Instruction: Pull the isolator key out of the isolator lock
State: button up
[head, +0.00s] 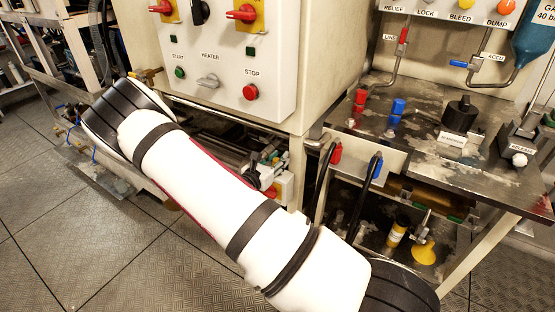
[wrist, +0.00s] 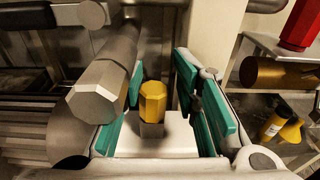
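In the wrist view, a yellow hexagonal piece (wrist: 153,101) stands upright on a short grey stem on a white block (wrist: 175,140). It looks like the isolator key in its lock, but no label shows. My gripper (wrist: 161,84) has teal-padded fingers on either side of the yellow piece, with gaps visible, so it is open around it. A large grey hexagonal bar (wrist: 98,92) hides part of the left finger.
A control panel (head: 225,60) with red switches stands above. At right is a worn metal bench (head: 430,160) with red and blue fittings. A yellow bottle (head: 397,231) and yellow funnel (head: 424,253) stand beneath it. A brass cylinder (wrist: 280,73) is near the right finger.

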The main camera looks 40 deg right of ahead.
jog(key=v, duration=0.8)
jog(key=shift+w+a+r, duration=0.1)
